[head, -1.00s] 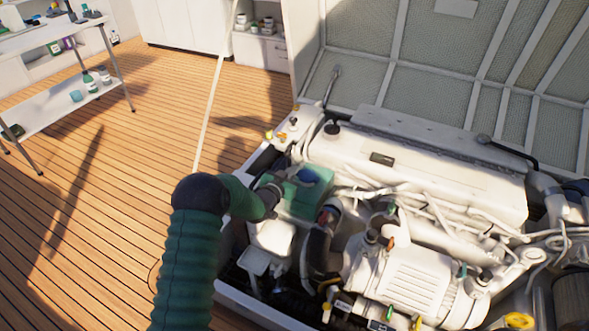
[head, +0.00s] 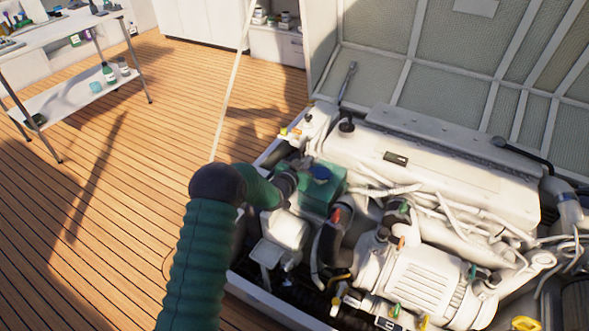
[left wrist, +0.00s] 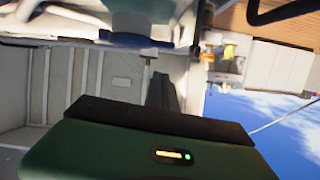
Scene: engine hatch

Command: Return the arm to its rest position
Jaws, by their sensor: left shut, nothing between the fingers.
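My left arm comes up from the bottom of the head view as a green ribbed sleeve with a dark elbow, then bends right. Its gripper (head: 291,179) is at the left side of a green tank with a blue cap (head: 320,173); I cannot tell whether they touch. In the left wrist view the dark gripper (left wrist: 164,92) is shut and empty, seen over the green wrist housing. A dark blue round part shows just beyond it, probably the cap. My right gripper is in neither view.
The white engine (head: 440,170) with hoses and pipes fills the bay right of my arm. The raised hatch lid (head: 440,60) stands behind it. The wooden deck (head: 130,200) is open at left. A metal shelf table (head: 75,97) with bottles stands at the far left.

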